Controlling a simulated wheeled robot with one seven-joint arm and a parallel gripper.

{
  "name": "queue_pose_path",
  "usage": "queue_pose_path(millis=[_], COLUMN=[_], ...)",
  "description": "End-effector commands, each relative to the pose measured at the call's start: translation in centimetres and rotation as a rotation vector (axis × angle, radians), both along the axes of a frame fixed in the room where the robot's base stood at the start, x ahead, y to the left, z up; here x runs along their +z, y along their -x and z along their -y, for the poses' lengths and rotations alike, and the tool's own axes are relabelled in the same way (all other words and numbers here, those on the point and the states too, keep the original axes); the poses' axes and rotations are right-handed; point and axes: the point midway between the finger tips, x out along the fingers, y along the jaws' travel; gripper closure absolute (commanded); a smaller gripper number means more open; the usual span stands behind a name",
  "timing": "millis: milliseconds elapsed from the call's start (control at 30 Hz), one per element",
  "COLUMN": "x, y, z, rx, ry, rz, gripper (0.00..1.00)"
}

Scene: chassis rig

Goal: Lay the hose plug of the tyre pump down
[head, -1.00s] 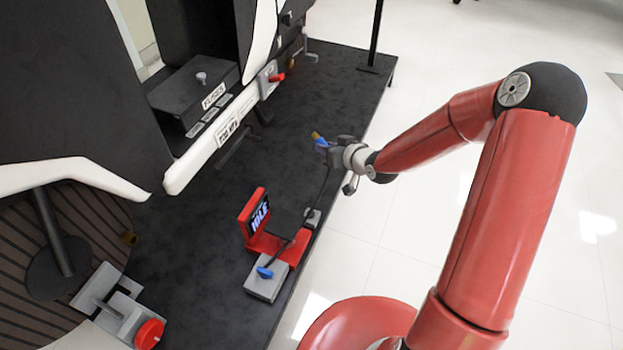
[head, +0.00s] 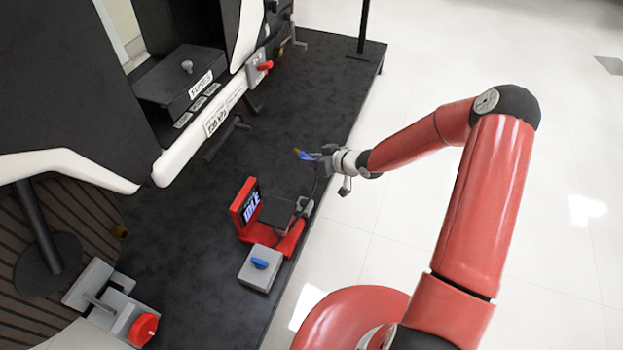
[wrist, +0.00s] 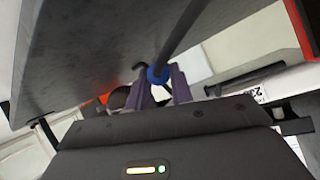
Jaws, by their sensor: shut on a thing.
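The tyre pump (head: 246,207) is red with a lit screen reading IDLE, and stands on the dark platform near its right edge. My gripper (head: 318,157) is above and beyond it, near the platform's edge, shut on the hose plug (head: 303,154), which is blue with a brass-coloured tip. The plug is in the air. In the wrist view the blue collar of the plug (wrist: 157,76) sits between the fingers (wrist: 157,88), with the dark hose (wrist: 188,35) running up from it. In the head view the hose hangs from the gripper towards the pump.
A grey block (head: 250,275) with a blue piece on top (head: 260,263) is beside the pump. A red knob on a grey fixture (head: 145,326) is at lower left. The dark chassis body fills the left. Bare platform (head: 270,130) lies left of my gripper.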

Motion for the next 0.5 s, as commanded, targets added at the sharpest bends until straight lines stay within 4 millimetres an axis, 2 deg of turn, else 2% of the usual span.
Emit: queue_pose_path(millis=[33, 100, 333, 500], x=[-1.3, -2.3, -3.8, -6.4], y=[0.0, 0.0, 0.0, 0.1], z=[-0.1, 0.0, 0.0, -0.1], rx=[0.0, 0.0, -0.001, 0.0], ry=[-0.001, -0.001, -0.001, -0.001], rz=[-0.002, -0.002, 0.0, -0.002], gripper=[1.0, 1.0, 1.0, 1.0])
